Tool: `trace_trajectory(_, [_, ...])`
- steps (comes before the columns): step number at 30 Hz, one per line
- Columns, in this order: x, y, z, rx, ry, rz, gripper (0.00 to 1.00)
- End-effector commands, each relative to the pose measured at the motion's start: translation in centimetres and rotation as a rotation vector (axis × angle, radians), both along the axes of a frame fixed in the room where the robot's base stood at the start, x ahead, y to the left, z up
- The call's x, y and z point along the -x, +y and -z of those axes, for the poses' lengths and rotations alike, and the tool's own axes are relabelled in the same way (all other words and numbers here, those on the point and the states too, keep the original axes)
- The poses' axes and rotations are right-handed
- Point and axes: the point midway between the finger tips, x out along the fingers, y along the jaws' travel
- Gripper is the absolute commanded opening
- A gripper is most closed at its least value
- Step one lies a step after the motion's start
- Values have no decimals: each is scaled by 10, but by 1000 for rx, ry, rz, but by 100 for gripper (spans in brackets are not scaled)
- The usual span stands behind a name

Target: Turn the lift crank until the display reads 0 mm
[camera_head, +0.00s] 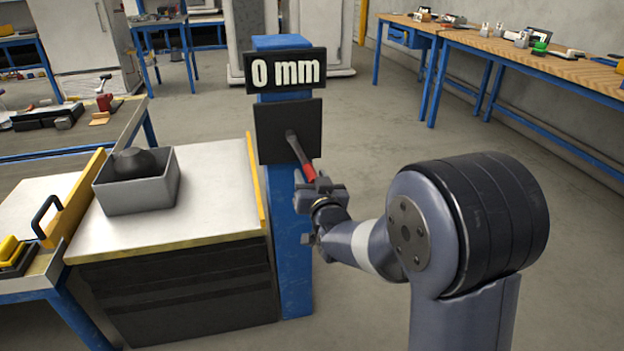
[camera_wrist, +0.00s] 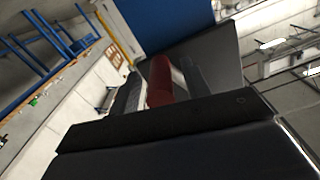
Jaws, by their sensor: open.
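The display (camera_head: 285,71) on top of the blue lift column (camera_head: 288,235) reads 0 mm. Below it is a dark square plate (camera_head: 270,128) with the lift crank (camera_head: 296,144). The dark crank arm slants down and to the right and ends in a red grip (camera_head: 308,173). My gripper (camera_head: 316,186) is at the lower end of the red grip. In the wrist view the red grip (camera_wrist: 158,82) lies between the two fingers of my open gripper. Whether a finger touches it is hard to tell.
A white-topped cabinet (camera_head: 215,215) with a grey bin (camera_head: 135,196) holding a dark object stands left of the column. A workbench (camera_head: 75,135) is further left. Long wooden benches (camera_head: 560,75) stand at the back right. The floor between is clear.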

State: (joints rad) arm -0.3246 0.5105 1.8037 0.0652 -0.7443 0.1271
Motion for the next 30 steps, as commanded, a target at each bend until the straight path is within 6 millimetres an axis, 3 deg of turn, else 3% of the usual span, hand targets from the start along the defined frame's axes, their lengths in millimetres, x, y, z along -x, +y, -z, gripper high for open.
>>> trace_trajectory(5, [0, 0, 0, 0, 0, 0, 45])
trace_trajectory(21, [0, 0, 0, 0, 0, 0, 1])
trace_trajectory(30, [0, 0, 0, 1, 0, 0, 0])
